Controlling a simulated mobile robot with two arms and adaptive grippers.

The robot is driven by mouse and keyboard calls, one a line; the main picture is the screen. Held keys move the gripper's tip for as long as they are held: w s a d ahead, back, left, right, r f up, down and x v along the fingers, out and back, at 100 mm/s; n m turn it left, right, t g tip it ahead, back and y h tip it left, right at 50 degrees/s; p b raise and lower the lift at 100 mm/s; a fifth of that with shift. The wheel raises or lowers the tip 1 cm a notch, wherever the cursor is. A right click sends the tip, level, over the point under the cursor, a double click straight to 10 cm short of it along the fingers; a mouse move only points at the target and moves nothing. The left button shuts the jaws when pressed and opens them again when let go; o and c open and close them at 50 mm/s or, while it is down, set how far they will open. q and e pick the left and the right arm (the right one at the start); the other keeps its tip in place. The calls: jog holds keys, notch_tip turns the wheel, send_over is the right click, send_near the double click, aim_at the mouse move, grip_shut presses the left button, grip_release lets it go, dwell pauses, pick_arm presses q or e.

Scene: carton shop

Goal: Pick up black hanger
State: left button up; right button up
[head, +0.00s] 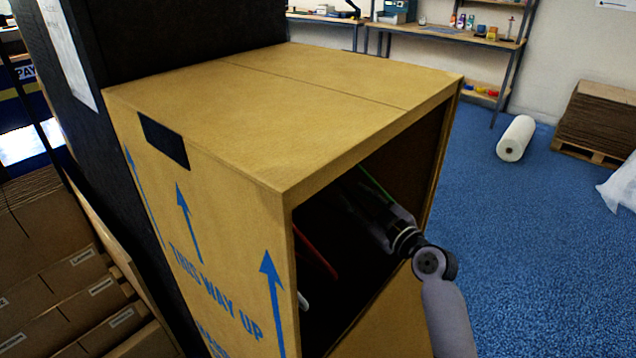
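A large tan carton (270,85) stands upright with its right side open. My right arm reaches in through this opening from the right. My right gripper (366,203) is inside, in the dark, and its fingers are not clear. Inside I see a thin green edge (375,184) by the gripper, a red bar (316,250) lower left of it, and a small white piece (303,300) near the front edge. These may be hangers, but only parts show. I cannot pick out a black hanger in the shadow. My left gripper is not in view.
A dark panel (170,30) stands against the carton's left side. Stacked flat cartons (60,270) fill the lower left. A white roll (515,138) lies on the blue floor, near a pallet stack (600,120). Workbenches line the back wall.

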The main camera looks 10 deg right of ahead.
aim_at(344, 188)
jog(key=x, duration=0.6)
jog(key=shift+s+a, duration=0.1)
jog(key=shift+a, duration=0.05)
jog(key=shift+r, duration=0.1)
jog(key=shift+c, duration=0.3)
grip_shut()
